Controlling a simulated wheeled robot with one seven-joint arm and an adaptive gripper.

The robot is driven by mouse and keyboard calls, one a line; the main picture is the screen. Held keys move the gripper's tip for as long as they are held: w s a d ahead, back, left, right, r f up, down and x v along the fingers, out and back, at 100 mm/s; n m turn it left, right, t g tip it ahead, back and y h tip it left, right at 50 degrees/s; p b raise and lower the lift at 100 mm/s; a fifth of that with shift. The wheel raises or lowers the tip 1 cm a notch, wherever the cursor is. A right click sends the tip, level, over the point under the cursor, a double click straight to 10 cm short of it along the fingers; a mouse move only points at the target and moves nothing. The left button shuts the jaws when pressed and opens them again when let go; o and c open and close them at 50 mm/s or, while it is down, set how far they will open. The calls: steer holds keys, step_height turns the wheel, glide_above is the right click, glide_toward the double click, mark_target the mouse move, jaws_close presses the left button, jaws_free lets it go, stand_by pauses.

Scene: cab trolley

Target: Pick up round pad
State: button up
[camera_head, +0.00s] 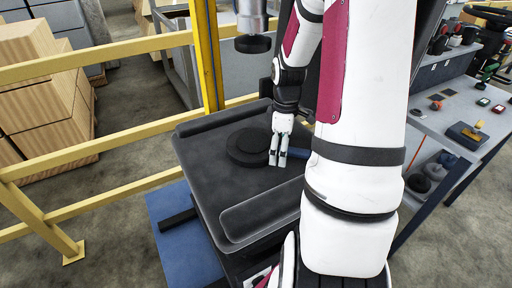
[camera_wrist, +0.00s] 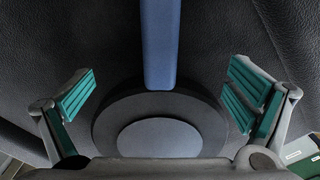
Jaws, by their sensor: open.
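The round pad (camera_head: 245,146) is a flat black disc lying on the black trolley top (camera_head: 205,165). In the wrist view the round pad (camera_wrist: 112,122) shows a dark ring with a grey-blue disc in its middle; its lower edge is hidden by my gripper's body. A blue bar (camera_wrist: 160,45) runs up from the pad's edge; I cannot tell whether it is joined to it. My gripper (camera_head: 278,158) points down at the pad's right side in the head view. In the wrist view my gripper (camera_wrist: 160,96) is open and empty, its teal-padded fingers apart on either side of the pad.
The trolley top has a raised rim and a long raised tray section (camera_head: 262,215) at its front. Yellow railings (camera_head: 110,140) stand left and behind. A grey cylinder with a black end (camera_head: 252,30) hangs above the trolley. A workbench (camera_head: 460,110) with small items is at right.

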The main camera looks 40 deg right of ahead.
jaws_close()
stand_by(0.3)
steer(key=shift+r, duration=0.15)
